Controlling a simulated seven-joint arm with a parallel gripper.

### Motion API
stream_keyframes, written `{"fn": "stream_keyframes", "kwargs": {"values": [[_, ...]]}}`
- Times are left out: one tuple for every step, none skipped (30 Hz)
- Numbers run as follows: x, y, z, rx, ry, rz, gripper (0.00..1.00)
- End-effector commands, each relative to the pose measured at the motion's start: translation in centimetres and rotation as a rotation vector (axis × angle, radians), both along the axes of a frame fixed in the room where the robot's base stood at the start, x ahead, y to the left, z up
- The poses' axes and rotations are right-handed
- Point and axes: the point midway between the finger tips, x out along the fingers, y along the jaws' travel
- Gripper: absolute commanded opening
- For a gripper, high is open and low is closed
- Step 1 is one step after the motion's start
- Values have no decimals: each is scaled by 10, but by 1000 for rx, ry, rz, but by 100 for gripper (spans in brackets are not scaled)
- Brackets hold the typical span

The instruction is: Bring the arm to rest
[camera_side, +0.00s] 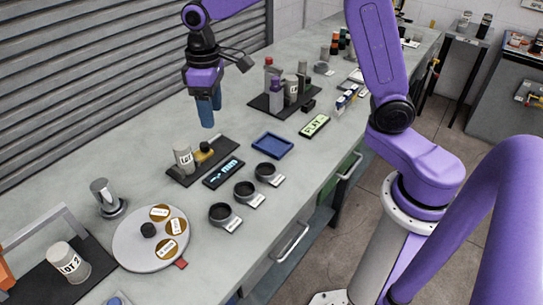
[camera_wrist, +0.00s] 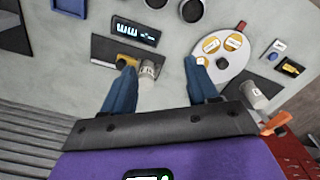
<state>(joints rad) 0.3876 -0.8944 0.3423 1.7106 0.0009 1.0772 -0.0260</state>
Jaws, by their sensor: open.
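My gripper (camera_side: 207,108) hangs from my purple arm above the bench, left of its middle in the side view. Its blue fingers point down and stand clear of the things below. In the wrist view the two blue fingers of my gripper (camera_wrist: 160,80) are spread apart. The gap between them is wide and nothing is clamped in it. A white labelled bottle (camera_wrist: 147,72) shows beside the left finger, on the bench below.
Below stands a dark mat (camera_side: 182,171) with a bottle and a yellow item. Nearby are a display (camera_side: 223,172), a blue tray (camera_side: 272,148), dark cups (camera_side: 244,188) and a round plate (camera_side: 128,240). A shutter (camera_side: 100,70) rises behind the bench.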

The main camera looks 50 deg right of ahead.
Motion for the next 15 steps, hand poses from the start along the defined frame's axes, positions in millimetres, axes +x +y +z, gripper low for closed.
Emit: {"fn": "stream_keyframes", "kwargs": {"values": [[-20,1,4,2,-4,37,59],[-31,2,5,3,-4,57,59],[-45,3,6,3,-4,84,59],[-56,2,7,2,-4,104,59],[-67,2,8,4,-5,125,59],[-82,1,9,4,-6,151,59],[-93,0,9,5,-7,172,59],[-104,-2,9,5,-7,193,59],[-119,-5,9,6,-7,219,59],[-130,-7,9,6,-8,240,59],[-140,-9,9,7,-9,260,59],[-155,-13,8,8,-10,287,59],[-166,-16,8,9,-10,308,59],[-176,-20,7,9,-10,328,59],[-190,-25,5,10,-11,355,59]]}}
